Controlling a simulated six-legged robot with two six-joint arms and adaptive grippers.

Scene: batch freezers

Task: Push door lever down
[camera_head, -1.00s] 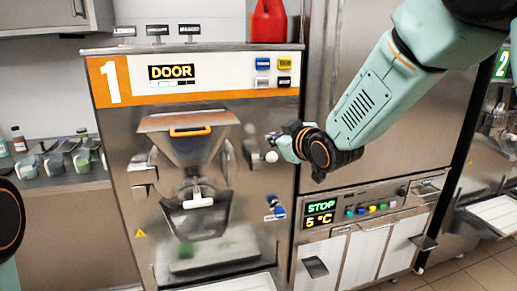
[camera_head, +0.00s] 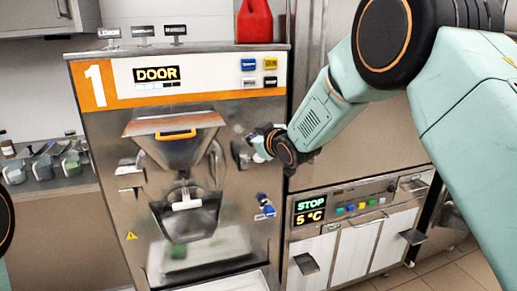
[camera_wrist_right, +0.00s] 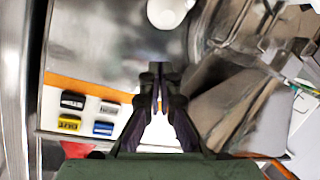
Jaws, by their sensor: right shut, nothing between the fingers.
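The freezer marked 1 (camera_head: 105,170) stands in the middle of the head view, its display reading DOOR. Its front door carries a hopper (camera_head: 180,150) with an orange handle. A dark lever part (camera_head: 240,153) sticks out at the right of the door, beside my right gripper (camera_head: 262,147). A white round knob (camera_wrist_right: 168,12) shows at the top edge of the right wrist view, beyond the fingertips. My right gripper (camera_wrist_right: 158,72) is shut and empty, close to the lever. Whether it touches the lever I cannot tell. My left gripper is out of view.
A second cabinet with a STOP display (camera_head: 310,205) stands at the right, behind my right arm. A red container (camera_head: 254,20) sits on top of the freezer. A side counter (camera_head: 45,185) with small containers is at the left. Tiled floor shows at the lower right.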

